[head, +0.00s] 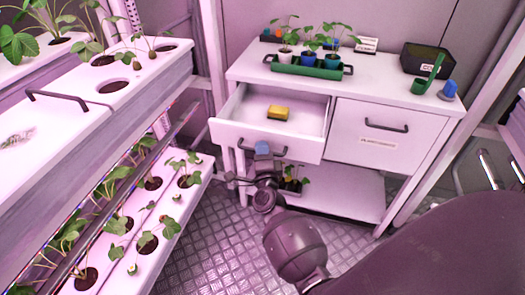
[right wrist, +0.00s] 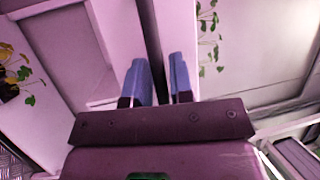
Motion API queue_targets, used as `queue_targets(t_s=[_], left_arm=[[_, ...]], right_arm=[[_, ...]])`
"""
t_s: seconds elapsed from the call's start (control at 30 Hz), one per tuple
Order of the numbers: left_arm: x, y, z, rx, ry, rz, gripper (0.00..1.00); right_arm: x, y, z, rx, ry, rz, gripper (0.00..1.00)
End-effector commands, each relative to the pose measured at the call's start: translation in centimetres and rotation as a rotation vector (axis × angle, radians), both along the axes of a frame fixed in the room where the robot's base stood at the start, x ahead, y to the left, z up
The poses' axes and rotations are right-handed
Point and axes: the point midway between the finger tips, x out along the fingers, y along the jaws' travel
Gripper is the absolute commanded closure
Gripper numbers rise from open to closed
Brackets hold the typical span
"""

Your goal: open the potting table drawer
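The white potting table (head: 390,92) has two drawers side by side. Its left drawer (head: 228,133) is pulled well out, and its inside shows, with a yellow sponge (head: 278,113) lying in it. The right drawer (head: 375,140) is closed. My right gripper (head: 262,150) is at the dark handle (head: 280,151) on the open drawer's front. Its blue fingers also show in the right wrist view (right wrist: 160,80), close together with a narrow gap between them. They look shut on the handle, partly hiding it. My left gripper is not in view.
A green tray (head: 305,69) with several potted seedlings, a black box (head: 427,59) and a green cup (head: 421,87) stand on the tabletop. White planting racks (head: 70,105) fill the left side, close to the open drawer. Metal floor (head: 205,240) is clear between rack and table.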

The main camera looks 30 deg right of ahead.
Motion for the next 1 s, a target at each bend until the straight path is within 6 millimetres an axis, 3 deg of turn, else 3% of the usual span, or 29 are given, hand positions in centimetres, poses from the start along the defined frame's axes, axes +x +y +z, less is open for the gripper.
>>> queue_targets(t_s=[0.1,0.47,1.0], left_arm=[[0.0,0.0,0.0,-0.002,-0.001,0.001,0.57],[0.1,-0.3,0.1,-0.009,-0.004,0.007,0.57],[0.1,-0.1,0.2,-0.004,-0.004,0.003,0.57]], right_arm=[[0.0,0.0,0.0,0.0,0.0,0.0,0.64],[-0.5,0.2,-0.2,0.0,0.001,0.0,0.64],[-8.0,4.0,-1.7,0.0,0.002,0.0,0.64]])
